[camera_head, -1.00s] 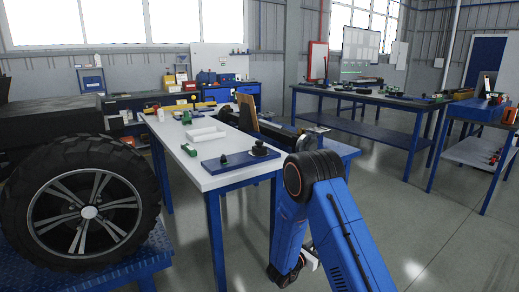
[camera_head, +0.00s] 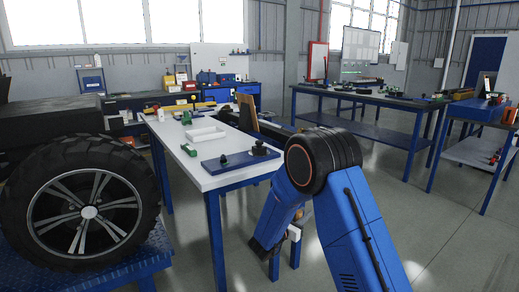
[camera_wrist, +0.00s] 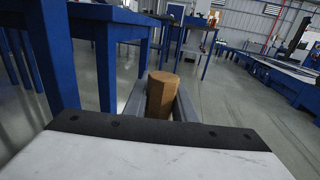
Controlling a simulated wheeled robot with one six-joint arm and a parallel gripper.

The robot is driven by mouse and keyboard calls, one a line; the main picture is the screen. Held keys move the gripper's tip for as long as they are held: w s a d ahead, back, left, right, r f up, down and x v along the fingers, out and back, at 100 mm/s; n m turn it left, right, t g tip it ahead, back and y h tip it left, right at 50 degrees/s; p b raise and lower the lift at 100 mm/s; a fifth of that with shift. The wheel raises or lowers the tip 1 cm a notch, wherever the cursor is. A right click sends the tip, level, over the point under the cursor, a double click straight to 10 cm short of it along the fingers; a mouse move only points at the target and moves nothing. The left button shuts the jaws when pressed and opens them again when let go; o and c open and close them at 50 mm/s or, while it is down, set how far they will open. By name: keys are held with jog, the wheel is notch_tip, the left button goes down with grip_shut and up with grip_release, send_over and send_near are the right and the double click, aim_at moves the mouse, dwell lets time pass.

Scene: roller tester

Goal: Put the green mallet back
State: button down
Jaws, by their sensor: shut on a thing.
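My gripper (camera_wrist: 161,104) is shut on a round brown wooden piece (camera_wrist: 162,92), which looks like the handle of the green mallet. It stands between the two grey fingers, its end toward the floor ahead. No green shows on it in the wrist view; the mallet's head is out of sight.
A big tyre (camera_head: 84,205) stands at left. Bench legs (camera_wrist: 108,65) rise close on the wrist view's left.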

jog(key=a+r+n+t+y, duration=0.1)
jog(key=a+r, duration=0.3)
jog(key=r, duration=0.4)
jog(key=s+a+r+n+t+y, duration=0.1)
jog(key=a+r+y, duration=0.1)
jog(key=a+r, duration=0.3)
jog(key=s+a+r+n+t+y, duration=0.1)
jog(key=a+r, duration=0.4)
jog(key=r, duration=0.7)
jog(key=shift+n+y, duration=0.3)
jog(key=shift+r, duration=0.2)
